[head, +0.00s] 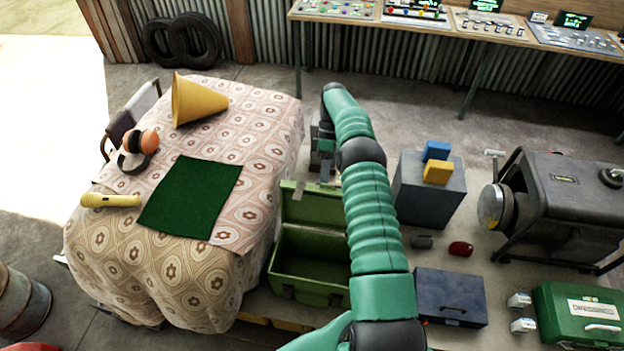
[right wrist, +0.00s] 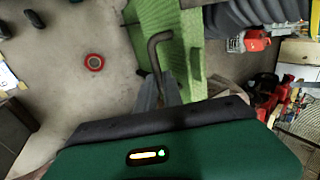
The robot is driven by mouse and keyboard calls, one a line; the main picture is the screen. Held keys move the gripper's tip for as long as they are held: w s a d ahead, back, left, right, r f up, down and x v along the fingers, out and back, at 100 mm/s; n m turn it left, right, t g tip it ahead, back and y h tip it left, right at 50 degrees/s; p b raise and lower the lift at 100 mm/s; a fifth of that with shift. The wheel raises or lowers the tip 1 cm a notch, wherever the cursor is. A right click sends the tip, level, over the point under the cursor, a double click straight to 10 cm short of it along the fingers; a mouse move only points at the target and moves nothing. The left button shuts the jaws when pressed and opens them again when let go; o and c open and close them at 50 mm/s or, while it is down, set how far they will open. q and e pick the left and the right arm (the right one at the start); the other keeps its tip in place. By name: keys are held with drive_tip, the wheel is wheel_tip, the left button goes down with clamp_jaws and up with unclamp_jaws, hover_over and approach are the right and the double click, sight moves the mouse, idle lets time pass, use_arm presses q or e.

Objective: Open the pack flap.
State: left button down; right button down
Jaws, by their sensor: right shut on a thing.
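The green pack (head: 308,267) stands to the right of the cloth-covered table, with its hollow inside showing. Its flap (head: 313,206) is raised at the far side of the opening. My right gripper (head: 326,172) points down at the raised flap's far edge and is shut on it; the exact contact is hard to see. In the right wrist view, the jaws (right wrist: 165,95) are beside a dark bent bar (right wrist: 156,52) in front of the green flap (right wrist: 182,35). My right arm hides the pack's right side. My left gripper is not in view.
The table (head: 265,130) holds a yellow cone (head: 197,102), orange earmuffs (head: 141,142), a yellow microphone (head: 110,200) and a green cloth (head: 190,196). Right of my arm are a grey block (head: 428,195), a dark blue case (head: 450,297), a generator (head: 565,195) and a green case (head: 580,312).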

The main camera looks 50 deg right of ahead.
drive_tip(key=shift+a+f, duration=0.15)
drive_tip(key=shift+a, duration=0.35)
drive_tip(key=c, duration=1.8)
unclamp_jaws()
drive_tip(key=shift+o, duration=1.3)
drive_tip(key=shift+w+d, duration=0.1)
drive_tip(key=shift+o, duration=0.2)
drive_tip(key=shift+w+d, duration=0.15)
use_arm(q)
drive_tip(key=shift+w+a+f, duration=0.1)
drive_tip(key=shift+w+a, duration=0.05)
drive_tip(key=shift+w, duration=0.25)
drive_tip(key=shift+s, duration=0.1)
